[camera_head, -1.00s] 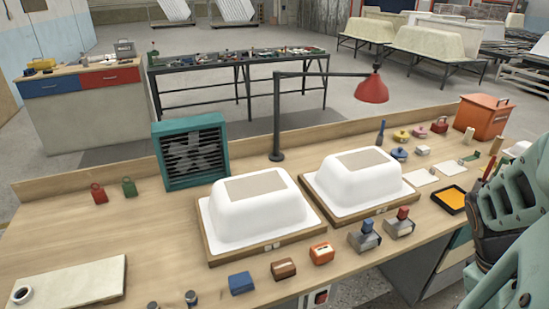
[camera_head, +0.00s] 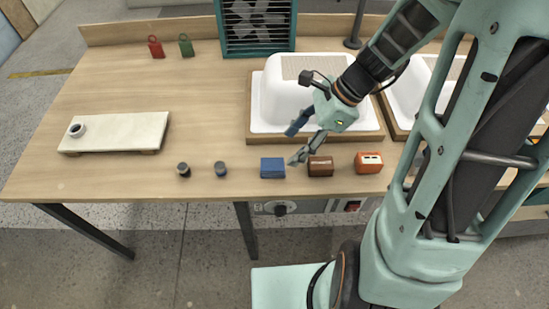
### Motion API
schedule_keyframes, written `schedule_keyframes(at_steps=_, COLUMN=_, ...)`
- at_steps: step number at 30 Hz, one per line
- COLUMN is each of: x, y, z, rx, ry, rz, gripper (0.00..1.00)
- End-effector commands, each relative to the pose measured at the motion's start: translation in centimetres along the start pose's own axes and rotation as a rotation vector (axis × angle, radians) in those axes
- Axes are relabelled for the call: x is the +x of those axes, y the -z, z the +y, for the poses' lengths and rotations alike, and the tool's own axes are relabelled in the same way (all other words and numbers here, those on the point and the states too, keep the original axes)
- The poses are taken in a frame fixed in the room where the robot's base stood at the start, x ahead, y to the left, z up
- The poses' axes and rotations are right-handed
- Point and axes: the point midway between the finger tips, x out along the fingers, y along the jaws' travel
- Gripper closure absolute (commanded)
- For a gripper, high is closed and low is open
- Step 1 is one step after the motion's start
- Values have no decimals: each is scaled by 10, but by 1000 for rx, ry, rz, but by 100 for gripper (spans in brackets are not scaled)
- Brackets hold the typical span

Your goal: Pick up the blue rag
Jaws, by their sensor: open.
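The blue rag (camera_head: 272,168) is a small folded blue block near the front edge of the wooden workbench. It lies just left of a brown block (camera_head: 320,166). My gripper (camera_head: 294,144) reaches in from the right, above the bench and just above and to the right of the rag. Its two fingers point left and are spread apart with nothing between them. The lower fingertip shows close to the gap between the rag and the brown block; I cannot tell its exact height.
An orange block (camera_head: 368,162) sits right of the brown one. Two small dark cylinders, one of them here (camera_head: 220,168), stand to the left. A white tub shell (camera_head: 280,105) on a wooden base is behind my gripper. The bench's left middle is clear around a pale slab (camera_head: 115,132).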

Motion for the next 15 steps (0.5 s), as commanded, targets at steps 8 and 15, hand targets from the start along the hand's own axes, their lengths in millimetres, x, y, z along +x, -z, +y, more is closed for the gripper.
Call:
schedule_keyframes(at_steps=8, x=43, y=-2, z=0, rx=13, ry=-2, rz=-8, gripper=45)
schedule_keyframes(at_steps=15, x=62, y=-2, z=-1, rx=11, ry=-1, rz=-6, gripper=45)
